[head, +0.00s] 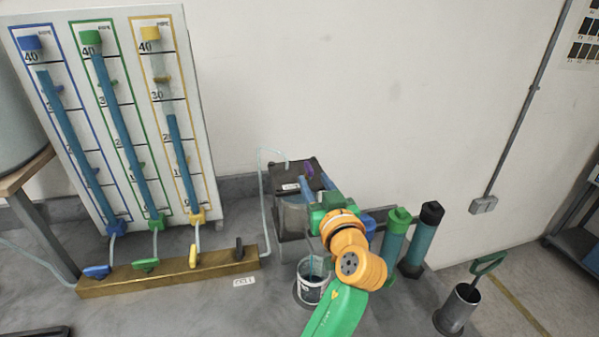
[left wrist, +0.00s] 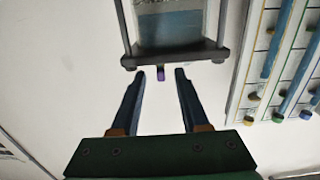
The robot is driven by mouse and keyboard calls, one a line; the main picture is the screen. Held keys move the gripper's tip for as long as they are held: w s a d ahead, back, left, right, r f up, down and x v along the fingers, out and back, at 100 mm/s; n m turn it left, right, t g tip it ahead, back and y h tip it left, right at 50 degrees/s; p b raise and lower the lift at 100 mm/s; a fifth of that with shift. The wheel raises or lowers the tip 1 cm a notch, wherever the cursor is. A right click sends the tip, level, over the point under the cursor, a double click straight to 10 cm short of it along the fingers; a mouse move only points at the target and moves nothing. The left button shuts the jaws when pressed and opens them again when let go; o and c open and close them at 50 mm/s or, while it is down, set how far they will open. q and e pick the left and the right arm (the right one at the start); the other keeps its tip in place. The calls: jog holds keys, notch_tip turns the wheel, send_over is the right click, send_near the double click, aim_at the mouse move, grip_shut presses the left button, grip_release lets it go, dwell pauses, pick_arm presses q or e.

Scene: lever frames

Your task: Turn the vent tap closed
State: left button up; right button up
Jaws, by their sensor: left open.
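A small purple tap handle (head: 308,168) sits at the top of a dark-lidded tank (head: 290,170) against the wall; I take it for the vent tap, though its label is too small to read. In the left wrist view the purple handle (left wrist: 160,72) shows small between the fingertips, at the tank's dark edge (left wrist: 190,52). My left gripper (head: 317,182) is open, its blue fingers (left wrist: 131,103) pointing at the handle. I cannot tell whether it touches them. The green gripper body and orange wrist hide part of the tank. My right gripper is not in view.
A brass manifold (head: 175,275) with blue, green, yellow and black taps lies left, below a gauge board (head: 120,115). A thin tube (head: 265,200) runs beside the tank.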

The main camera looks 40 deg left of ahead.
aim_at(309, 166)
pick_arm(q)
jog(key=w+a+r+p, duration=0.1)
jog(key=a+r+p, duration=0.1)
jog(key=p, duration=0.1)
jog(key=shift+w+a+r+y, duration=0.1)
jog(key=shift+w+y, duration=0.25)
jog(key=shift+y, duration=0.05)
jog(key=shift+w+a+f+p, duration=0.3)
jog(key=shift+w+a+f, duration=0.1)
jog(key=shift+w+a, duration=0.4)
jog(key=shift+w+a+f, duration=0.2)
jog(key=shift+a+f, duration=0.1)
jog(key=shift+a, duration=0.05)
jog(key=shift+s+d+r, duration=0.15)
jog(key=shift+s+d, duration=0.05)
jog(key=shift+d, duration=0.05)
jog(key=c, duration=0.5)
grip_shut()
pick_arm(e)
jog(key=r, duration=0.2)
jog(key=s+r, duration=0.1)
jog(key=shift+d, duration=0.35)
